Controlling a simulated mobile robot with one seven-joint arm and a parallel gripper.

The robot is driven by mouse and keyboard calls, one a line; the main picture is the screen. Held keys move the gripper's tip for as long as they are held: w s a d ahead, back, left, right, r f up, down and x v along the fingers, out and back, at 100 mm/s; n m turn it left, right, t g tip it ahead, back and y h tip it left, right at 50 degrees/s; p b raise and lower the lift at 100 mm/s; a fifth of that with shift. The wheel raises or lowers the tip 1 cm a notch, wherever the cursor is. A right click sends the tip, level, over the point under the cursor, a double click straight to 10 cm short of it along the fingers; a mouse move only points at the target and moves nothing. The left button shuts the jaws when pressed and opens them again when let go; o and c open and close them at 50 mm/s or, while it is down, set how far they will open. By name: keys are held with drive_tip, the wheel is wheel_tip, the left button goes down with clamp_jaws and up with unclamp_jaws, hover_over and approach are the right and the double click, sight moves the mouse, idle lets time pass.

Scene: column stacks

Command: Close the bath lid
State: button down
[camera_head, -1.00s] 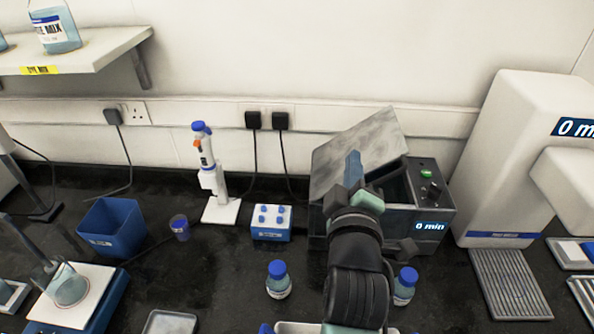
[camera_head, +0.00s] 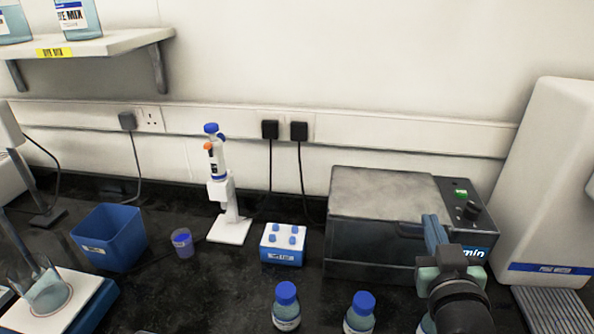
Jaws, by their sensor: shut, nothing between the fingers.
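The bath (camera_head: 372,262) is a dark grey box at the right of the bench, with a control panel at its right end. Its grey metal lid (camera_head: 385,195) lies flat over the top, level with the box. A dark handle shows at the lid's front right, partly hidden. My gripper (camera_head: 435,225) is at the front right of the bath, close to the handle. Its blue fingers are together, with nothing seen between them. My wrist hides part of the bath's front and its display. I cannot tell whether the fingers touch the lid.
A white machine (camera_head: 545,190) stands at the right.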

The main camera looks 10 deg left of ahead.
drive_tip(key=shift+d+f+m+b, duration=0.15)
drive_tip(key=shift+f+m+b, duration=0.05)
drive_tip(key=shift+f+b, duration=0.55)
drive_tip(key=shift+d+f+m+b, duration=0.2)
drive_tip(key=shift+f+b, duration=0.3)
drive_tip(key=shift+f, duration=0.4)
